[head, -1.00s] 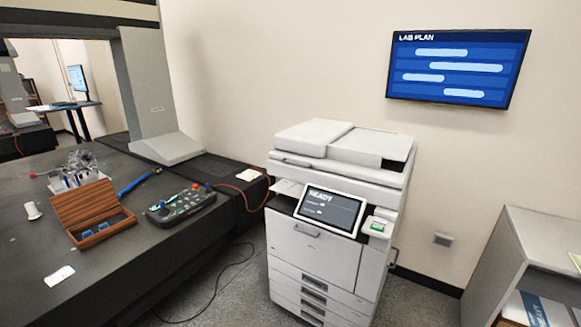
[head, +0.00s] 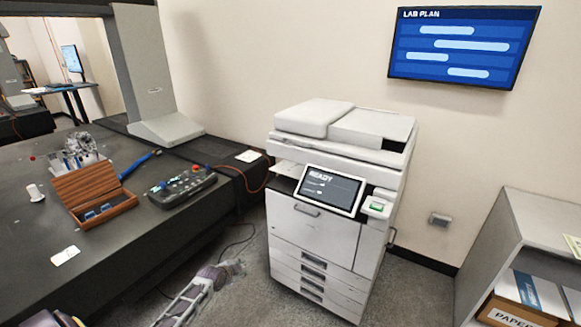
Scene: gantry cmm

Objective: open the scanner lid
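The white scanner lid (head: 372,127) lies flat and closed on top of the large white office printer (head: 312,237). A raised feeder block is on the lid's left part. The printer's tilted touch panel (head: 330,189) reads READY. My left gripper (head: 234,268) is low in front of the printer's lower left side, near the floor in the picture, well below the lid and apart from it. It is small and blurred, so its fingers cannot be made out. My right gripper is not in view.
At left stands a dark measuring table (head: 120,262) with a wooden box (head: 95,204), a control pendant (head: 182,186) and a grey gantry column (head: 150,75). A grey shelf (head: 505,225) with a paper box (head: 510,312) stands at right. Grey floor shows between them.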

